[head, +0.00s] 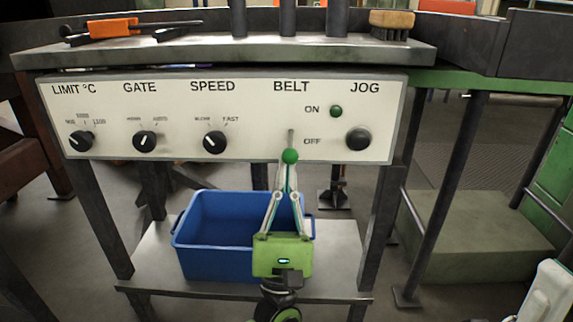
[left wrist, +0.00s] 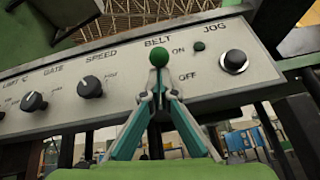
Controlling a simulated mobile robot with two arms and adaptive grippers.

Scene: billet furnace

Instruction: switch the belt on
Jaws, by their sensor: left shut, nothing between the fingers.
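The white control panel (head: 240,122) has a BELT lever with a green ball knob (head: 290,156); the knob also shows in the left wrist view (left wrist: 159,56). In the head view its thin stem rises above the ball, and the ball appears beside and slightly below the OFF label. A round green lamp (head: 336,111) sits by the ON label; I cannot tell whether it is lit. My left gripper (head: 288,170) is shut and empty, its fingertips just below the ball. Whether they touch it is unclear.
The black JOG button (head: 358,138) is right of the lever, and the SPEED knob (head: 214,142) is left of it. A blue bin (head: 212,255) stands on the shelf below. A brush (head: 391,22) lies on the ledge above. The space before the panel is open.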

